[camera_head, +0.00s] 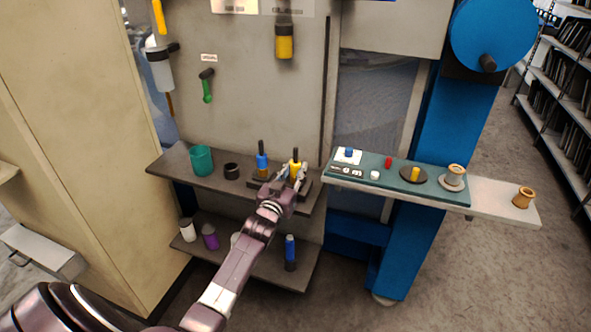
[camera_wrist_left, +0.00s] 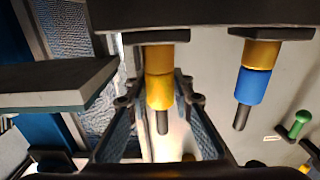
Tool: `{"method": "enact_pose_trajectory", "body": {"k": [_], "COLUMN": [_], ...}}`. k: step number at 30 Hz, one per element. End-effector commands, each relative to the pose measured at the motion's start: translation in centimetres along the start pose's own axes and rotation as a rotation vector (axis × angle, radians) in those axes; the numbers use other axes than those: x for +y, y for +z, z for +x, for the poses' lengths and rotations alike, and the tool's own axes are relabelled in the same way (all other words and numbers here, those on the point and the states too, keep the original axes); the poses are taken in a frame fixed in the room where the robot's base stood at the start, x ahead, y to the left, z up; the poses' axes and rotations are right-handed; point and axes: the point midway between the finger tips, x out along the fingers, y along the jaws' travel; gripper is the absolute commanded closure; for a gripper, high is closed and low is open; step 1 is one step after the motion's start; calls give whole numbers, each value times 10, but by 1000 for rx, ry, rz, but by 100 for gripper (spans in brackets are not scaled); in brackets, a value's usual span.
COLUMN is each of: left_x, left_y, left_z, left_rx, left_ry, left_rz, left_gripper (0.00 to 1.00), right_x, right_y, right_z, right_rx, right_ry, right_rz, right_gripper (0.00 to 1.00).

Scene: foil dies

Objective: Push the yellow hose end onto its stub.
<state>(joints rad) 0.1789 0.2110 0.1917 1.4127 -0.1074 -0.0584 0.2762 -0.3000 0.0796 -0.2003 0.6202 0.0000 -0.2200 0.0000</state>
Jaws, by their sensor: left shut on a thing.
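The yellow hose end (camera_head: 295,169) is a short yellow cylinder with a dark rod at its upper end, above the dark shelf. My left gripper (camera_head: 293,174) is shut on it. The left wrist view looks upside down; there the yellow hose end (camera_wrist_left: 159,92) sits between the fingertips of my left gripper (camera_wrist_left: 158,96). A brass-coloured stub (camera_wrist_left: 160,58) on a dark plate is in line with it, and they seem to meet; I cannot tell how far one is on the other. My right gripper is not in view.
A blue hose end (camera_wrist_left: 254,86) sits on a neighbouring brass stub (camera_wrist_left: 262,54), close to my left gripper. A teal cup (camera_head: 201,161) and a black ring (camera_head: 231,170) stand on the shelf. A green mat (camera_head: 395,180) with small parts lies on the right ledge.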

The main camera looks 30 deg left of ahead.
Motion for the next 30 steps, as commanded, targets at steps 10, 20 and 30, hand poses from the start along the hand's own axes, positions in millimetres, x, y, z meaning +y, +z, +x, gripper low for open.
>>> {"method": "enact_pose_trajectory", "body": {"k": [10, 20, 30], "left_x": [0, 0, 0], "left_y": [3, 5, 5], "left_z": [0, -7, -65], "left_rx": [-4, -6, -7], "left_ry": [0, 0, -1], "left_rz": [0, -1, -1], "left_gripper": [58, 58, 58], "right_x": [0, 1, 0], "right_y": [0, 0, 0], "right_z": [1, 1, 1], "right_rx": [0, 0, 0], "right_ry": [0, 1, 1], "right_rz": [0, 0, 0], "right_gripper": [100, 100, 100]}}
